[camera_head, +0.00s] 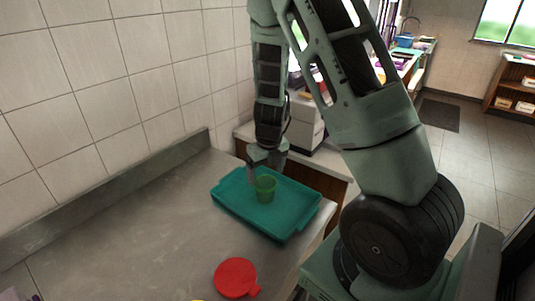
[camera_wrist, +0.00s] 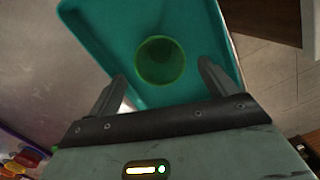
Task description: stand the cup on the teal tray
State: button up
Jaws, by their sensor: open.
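A green cup (camera_head: 265,188) stands upright on the teal tray (camera_head: 290,222), near the tray's middle. In the wrist view the cup (camera_wrist: 161,61) is seen from above, with the teal floor of the tray (camera_wrist: 105,25) around it. My gripper (camera_head: 262,170) is over the tray, at the cup's far side in the head view. In the wrist view my gripper (camera_wrist: 160,80) has its two fingers spread wide. The cup lies ahead between their tips, with a gap on each side. The fingers hold nothing.
A red lidded or handled round item (camera_head: 236,278) lies on the metal counter (camera_head: 150,235) at the front. A tiled wall and raised metal edge bound the counter's back. The tray's right side is near the counter's edge. The counter left of the tray is clear.

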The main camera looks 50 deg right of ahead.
notch_tip(320, 180, up, 8)
jog(key=p, duration=0.2)
jog(key=s+a+r+n+g+y, duration=0.1)
jog(key=s+a+r+n, duration=0.15)
jog(key=a+n, duration=0.8)
jog(key=s+a+r+n+y, duration=0.1)
jog(key=s+a+r+n, duration=0.15)
jog(key=a+n, duration=0.8)
jog(key=s+a+r+n, duration=0.2)
jog(key=s+a+n, duration=0.4)
jog(key=n, duration=0.6)
jog(key=s+a+r+n+h, duration=0.1)
jog(key=s+a+n, duration=0.4)
jog(key=s+n, duration=0.5)
jog(key=r+n, duration=0.1)
jog(key=n, duration=0.2)
jog(key=shift+a, duration=0.35)
jog(key=shift+f+b, duration=0.2)
jog(key=shift+b, duration=0.1)
